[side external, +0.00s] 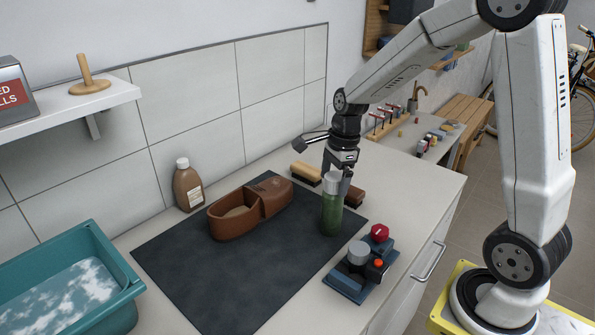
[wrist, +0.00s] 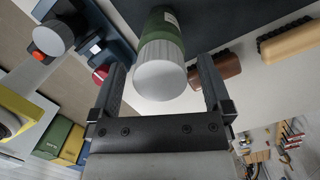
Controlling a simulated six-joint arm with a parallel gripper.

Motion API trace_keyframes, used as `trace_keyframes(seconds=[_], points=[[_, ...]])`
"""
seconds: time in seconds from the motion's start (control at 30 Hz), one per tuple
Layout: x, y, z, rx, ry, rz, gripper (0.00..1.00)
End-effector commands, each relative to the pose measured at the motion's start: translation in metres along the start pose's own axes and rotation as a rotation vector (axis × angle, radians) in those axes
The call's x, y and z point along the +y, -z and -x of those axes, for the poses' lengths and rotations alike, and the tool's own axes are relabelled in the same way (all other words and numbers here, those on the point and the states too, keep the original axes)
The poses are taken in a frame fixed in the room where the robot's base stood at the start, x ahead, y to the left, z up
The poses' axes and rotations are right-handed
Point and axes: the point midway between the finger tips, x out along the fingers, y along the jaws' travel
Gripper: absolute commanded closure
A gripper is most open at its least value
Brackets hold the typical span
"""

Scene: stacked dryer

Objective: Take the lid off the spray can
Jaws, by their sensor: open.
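The spray can (side external: 331,216) is green and stands upright near the right edge of the dark mat (side external: 200,270). Its white-grey lid (side external: 332,182) is on its top. In the wrist view the lid (wrist: 159,78) faces the camera, with the green can body (wrist: 161,24) behind it. My gripper (wrist: 162,92) is open, with one finger on each side of the lid and a visible gap to each. In the side view my gripper (side external: 337,172) is directly above and around the lid, pointing down. Whether a finger touches the lid cannot be told from the side view.
A blue device with a grey knob and red parts (side external: 360,262) stands close to the right of the can. Brushes (side external: 306,173) lie behind it. A brown leather case (side external: 250,208), a brown bottle (side external: 187,186) and a teal basin (side external: 75,285) are to the left. The front mat is clear.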

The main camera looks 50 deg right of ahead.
Motion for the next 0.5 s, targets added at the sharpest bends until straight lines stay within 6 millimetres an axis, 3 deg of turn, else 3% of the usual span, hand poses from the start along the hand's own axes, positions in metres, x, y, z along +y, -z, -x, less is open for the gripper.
trace_keyframes(seconds=[0.2, 0.27, 0.5], points=[[-0.0001, 0.0000, 0.0003, 0.000, 0.000, 0.000, 0.00], [-0.0001, 0.0000, 0.0003, 0.000, 0.000, 0.000, 0.16], [-0.0001, 0.0000, 0.0004, 0.000, 0.000, 0.000, 0.90]])
